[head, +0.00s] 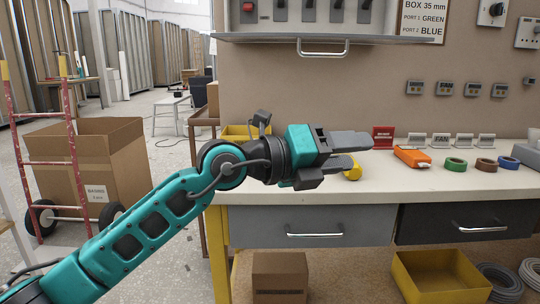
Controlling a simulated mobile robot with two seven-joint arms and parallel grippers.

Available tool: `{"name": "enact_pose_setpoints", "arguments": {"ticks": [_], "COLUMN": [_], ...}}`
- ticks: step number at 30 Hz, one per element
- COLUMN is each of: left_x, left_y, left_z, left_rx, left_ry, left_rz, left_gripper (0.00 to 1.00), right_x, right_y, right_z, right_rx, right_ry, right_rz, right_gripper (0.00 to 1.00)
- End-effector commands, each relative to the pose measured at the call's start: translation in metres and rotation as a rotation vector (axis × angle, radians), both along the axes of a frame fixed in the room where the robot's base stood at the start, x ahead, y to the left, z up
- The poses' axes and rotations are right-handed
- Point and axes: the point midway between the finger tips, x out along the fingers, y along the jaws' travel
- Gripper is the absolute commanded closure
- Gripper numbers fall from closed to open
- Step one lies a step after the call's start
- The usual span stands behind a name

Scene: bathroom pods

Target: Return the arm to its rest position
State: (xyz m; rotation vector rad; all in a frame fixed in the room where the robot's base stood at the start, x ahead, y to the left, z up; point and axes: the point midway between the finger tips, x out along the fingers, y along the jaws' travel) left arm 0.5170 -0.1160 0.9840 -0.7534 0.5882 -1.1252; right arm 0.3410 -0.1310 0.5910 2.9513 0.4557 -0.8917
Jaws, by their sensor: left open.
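My left arm (150,224) reaches in from the lower left, teal and dark grey, stretched toward the workbench (450,188). My left gripper (362,152) is open and points right, over the left part of the bench top. Nothing shows between its fingers. A small yellow object (353,172) shows just below and behind the lower finger; I cannot tell whether they touch. The gripper hides part of the bench top and wall behind it. My right gripper is not in view.
On the bench are an orange tool (412,156), green tape (455,165), brown tape (486,165), blue tape (508,163) and a yellow bin (236,132). Above hangs a cabinet with a handle (323,52). At left stand a cardboard box (100,170) and a red hand truck (45,163).

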Motion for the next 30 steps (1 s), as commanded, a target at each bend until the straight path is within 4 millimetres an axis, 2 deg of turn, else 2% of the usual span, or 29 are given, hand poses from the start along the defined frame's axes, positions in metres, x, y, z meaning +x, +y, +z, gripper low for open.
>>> {"name": "enact_pose_setpoints", "arguments": {"ticks": [1,3,6,11,14,17,22,27,30], "left_x": [-0.011,-0.022,-0.029,-0.026,-0.021,-0.018,-0.030,-0.072,-0.103], "left_y": [0.000,0.006,0.022,0.063,0.095,0.128,0.181,0.220,0.233], "left_z": [-0.009,-0.014,-0.021,-0.046,-0.074,-0.113,-0.199,-0.288,-0.329], "left_rx": [-0.106,-0.254,-0.469,-0.797,-0.981,-1.144,-1.358,-1.475,-1.503], "left_ry": [0.079,0.175,0.317,0.556,0.711,0.874,1.165,1.452,1.600], "left_rz": [-0.037,-0.068,-0.074,0.002,0.099,0.224,0.494,0.779,0.918], "left_gripper": [0.47,0.47,0.47,0.47,0.47,0.47,0.47,0.47,0.47], "right_x": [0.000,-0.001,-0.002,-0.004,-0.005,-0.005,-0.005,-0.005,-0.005], "right_y": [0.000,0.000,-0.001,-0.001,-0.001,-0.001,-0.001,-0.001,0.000], "right_z": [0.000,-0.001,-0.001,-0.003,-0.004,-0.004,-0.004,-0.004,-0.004], "right_rx": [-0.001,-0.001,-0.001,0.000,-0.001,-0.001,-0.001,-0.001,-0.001], "right_ry": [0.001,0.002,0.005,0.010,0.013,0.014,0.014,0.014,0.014], "right_rz": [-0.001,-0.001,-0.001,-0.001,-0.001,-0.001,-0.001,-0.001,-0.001], "right_gripper": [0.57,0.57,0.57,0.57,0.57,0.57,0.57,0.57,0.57]}}
